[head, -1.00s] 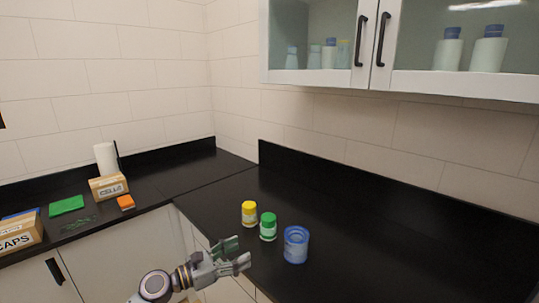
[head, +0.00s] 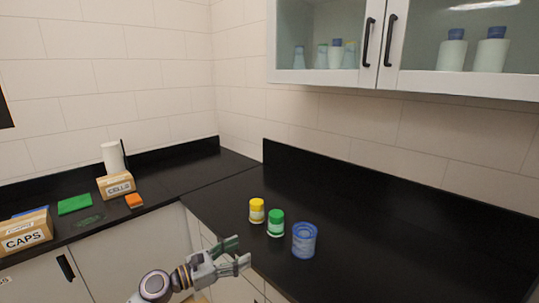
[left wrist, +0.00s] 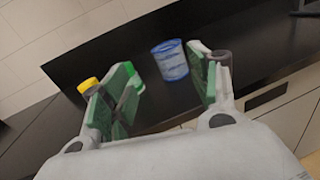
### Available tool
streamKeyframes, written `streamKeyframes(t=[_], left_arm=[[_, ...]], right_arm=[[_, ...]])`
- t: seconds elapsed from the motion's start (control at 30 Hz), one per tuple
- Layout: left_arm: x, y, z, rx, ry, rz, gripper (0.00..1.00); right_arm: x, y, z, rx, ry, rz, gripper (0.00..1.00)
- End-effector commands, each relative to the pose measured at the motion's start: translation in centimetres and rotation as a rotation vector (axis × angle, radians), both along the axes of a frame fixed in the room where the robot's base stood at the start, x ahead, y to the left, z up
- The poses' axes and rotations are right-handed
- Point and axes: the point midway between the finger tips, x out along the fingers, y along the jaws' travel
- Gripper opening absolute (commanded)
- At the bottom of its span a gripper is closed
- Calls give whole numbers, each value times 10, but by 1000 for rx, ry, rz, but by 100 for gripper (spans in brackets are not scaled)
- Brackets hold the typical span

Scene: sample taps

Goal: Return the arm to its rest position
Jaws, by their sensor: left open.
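My left gripper (head: 236,254) is open and empty in front of the counter's front edge, its arm coming in from the bottom. It also shows open in the left wrist view (left wrist: 165,88), with green pads on its fingers. A yellow-capped jar (head: 257,211), a green-capped jar (head: 276,223) and a blue jar (head: 304,240) stand upright in a row on the black counter beyond it. In the left wrist view the blue jar (left wrist: 170,62) shows between the fingers, farther off; the left finger partly hides the yellow and green jars. My right gripper is not in view.
On the left counter stand a CAPS box (head: 25,233), a box reading CELLS (head: 116,186), a white roll (head: 113,158), a green cloth (head: 75,204) and an orange block (head: 134,200). A wall cabinet (head: 405,80) hangs above. The right counter (head: 400,235) is clear.

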Motion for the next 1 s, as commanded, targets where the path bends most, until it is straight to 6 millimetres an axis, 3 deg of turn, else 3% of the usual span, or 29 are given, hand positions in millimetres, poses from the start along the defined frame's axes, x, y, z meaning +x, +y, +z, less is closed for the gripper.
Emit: streamKeyframes(t=[0.37, 0.67, 0.83, 1.0], left_arm=[[2, 1, 1, 88, -139, 11, 61], [10, 7, -1, 282, -390, 55, 61], [20, 16, -11, 455, -555, 90, 61], [35, 32, -34, 667, -702, 120, 61]], right_arm=[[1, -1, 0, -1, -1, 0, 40], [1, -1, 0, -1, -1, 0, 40], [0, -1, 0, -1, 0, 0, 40], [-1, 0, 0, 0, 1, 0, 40]])
